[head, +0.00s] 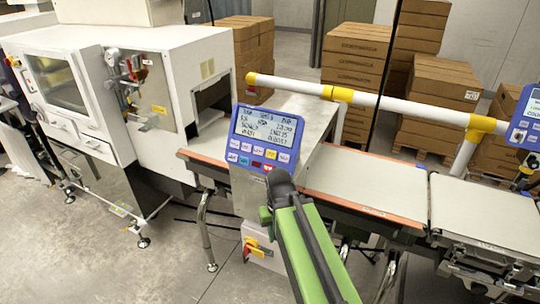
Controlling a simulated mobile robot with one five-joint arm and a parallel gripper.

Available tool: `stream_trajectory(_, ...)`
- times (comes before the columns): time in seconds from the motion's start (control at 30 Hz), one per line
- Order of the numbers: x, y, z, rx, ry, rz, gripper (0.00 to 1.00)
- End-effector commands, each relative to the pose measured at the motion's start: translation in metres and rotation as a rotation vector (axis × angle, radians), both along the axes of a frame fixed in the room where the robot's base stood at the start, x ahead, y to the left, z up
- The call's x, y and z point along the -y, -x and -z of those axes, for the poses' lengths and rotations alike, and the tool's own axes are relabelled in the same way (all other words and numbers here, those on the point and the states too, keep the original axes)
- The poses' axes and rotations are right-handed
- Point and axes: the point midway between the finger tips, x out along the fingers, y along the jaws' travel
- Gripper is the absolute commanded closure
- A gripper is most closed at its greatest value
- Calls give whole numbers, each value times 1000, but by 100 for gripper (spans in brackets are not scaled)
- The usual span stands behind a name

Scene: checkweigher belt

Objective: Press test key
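A blue control panel (266,112) with a lit text screen (267,128) stands on the grey cabinet beside the belt. Below the screen are two rows of small keys (258,153): pale, yellow and teal ones, with a red one at the lower right. The key labels are too small to read, so I cannot tell which is the test key. My gripper (279,184) is just in front of the panel's lower right corner and overlaps it.
The belt (365,186) runs right from the cabinet, with a white and yellow rail (400,104) above it. A white machine (120,80) stands at left. A second blue panel (527,118) is at the right edge. Stacked cartons (355,60) stand behind. Floor at front left is clear.

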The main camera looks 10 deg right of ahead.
Motion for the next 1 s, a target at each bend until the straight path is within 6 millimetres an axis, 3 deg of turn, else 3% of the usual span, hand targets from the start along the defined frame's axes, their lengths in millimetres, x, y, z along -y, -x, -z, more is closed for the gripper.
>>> stream_trajectory(0.03, 0, 0, 0, 0, 0, 0, 82)
stream_trajectory(0.2, 0, 0, 0, 0, 0, 0, 100)
stream_trajectory(1.0, 0, 0, 0, 0, 0, 0, 100)
